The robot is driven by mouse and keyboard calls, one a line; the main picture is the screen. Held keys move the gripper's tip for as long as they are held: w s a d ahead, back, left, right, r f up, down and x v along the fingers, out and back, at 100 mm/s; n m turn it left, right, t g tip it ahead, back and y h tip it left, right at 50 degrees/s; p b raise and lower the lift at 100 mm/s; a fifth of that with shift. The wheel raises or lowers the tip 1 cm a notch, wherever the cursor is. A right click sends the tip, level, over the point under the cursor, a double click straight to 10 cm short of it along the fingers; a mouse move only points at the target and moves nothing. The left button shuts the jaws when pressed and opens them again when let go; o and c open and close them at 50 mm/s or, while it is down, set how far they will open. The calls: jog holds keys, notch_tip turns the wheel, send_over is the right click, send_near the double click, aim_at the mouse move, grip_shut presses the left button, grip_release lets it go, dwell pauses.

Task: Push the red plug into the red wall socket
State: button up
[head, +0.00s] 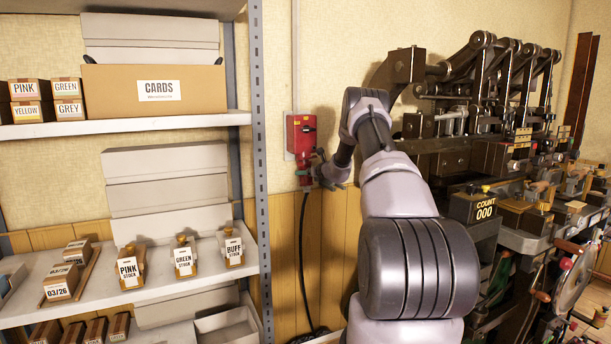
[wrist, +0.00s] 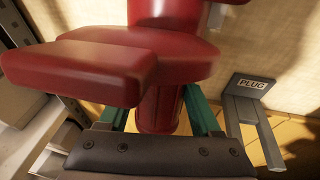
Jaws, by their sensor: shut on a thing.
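The red wall socket (head: 301,134) is fixed to a pale plate on the wall, right of the shelf post. My gripper (head: 313,174) is just below it, shut on the red plug (head: 304,182), from which a black cable hangs. In the wrist view, the green fingers of my gripper (wrist: 163,118) hold the red plug body (wrist: 160,108) between them. A wide red flange and flap (wrist: 110,65) cover the plug's upper end, with more red housing (wrist: 170,12) beyond. I cannot tell whether the plug is seated in the socket.
A grey holder labelled PLUG (wrist: 250,88) is on the wall beside my gripper. Metal shelves (head: 130,125) with boxes stand at left. A dark press machine (head: 480,150) with levers fills the right, close to my arm. The black cable (head: 303,250) hangs down the wall.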

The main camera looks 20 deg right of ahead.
jog(key=shift+w+r, duration=0.1)
jog(key=shift+r, duration=0.35)
jog(key=o, duration=1.6)
jog(key=shift+c, duration=0.2)
